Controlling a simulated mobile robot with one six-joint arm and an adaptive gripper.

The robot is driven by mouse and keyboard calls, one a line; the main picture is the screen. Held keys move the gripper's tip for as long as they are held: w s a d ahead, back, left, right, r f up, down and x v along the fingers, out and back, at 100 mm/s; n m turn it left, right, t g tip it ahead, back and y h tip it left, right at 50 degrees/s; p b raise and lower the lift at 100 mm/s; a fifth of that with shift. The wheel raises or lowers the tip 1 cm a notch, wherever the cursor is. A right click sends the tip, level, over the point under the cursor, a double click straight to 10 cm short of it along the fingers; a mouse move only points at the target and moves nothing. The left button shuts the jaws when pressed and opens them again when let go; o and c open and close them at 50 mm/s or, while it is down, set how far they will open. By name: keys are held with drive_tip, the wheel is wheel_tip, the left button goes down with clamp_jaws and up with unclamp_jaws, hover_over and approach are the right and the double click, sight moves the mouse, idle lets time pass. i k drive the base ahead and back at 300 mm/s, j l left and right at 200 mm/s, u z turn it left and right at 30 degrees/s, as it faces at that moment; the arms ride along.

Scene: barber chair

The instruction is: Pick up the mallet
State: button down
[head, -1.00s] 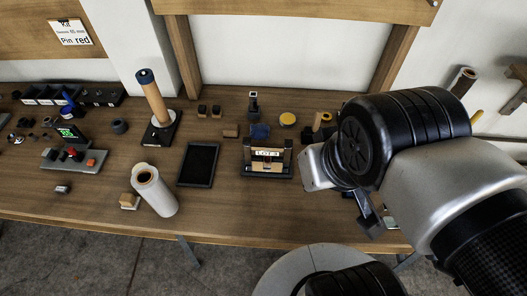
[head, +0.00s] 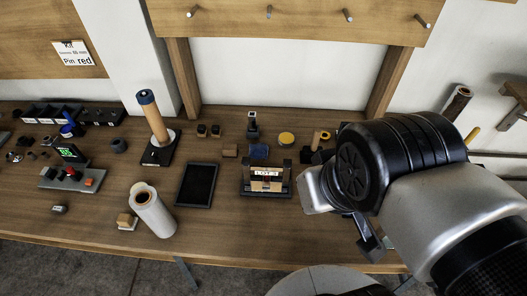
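I cannot pick out the mallet for certain. A small upright wooden cylinder by a dark block (head: 317,140) stands at the back of the bench, just left of my arm, and may be part of it; my arm hides what lies to its right. My gripper (head: 371,243) hangs over the front right of the bench, mostly hidden behind my own wrist. Only a dark finger part shows, so its opening and anything in it cannot be seen.
The wooden bench (head: 250,225) holds a black tablet (head: 197,184), a white roll (head: 153,212), a tall post on a dark base (head: 153,117), a labelled stand (head: 266,180) and a yellow disc (head: 286,138). The front middle of the bench is clear.

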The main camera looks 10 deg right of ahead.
sight(309, 152)
drive_tip(key=i+j+z, duration=0.15)
drive_tip(key=z, duration=0.3)
drive_tip(key=i+j+z, duration=0.1)
drive_tip(key=j+z, duration=0.2)
drive_tip(key=z, duration=0.15)
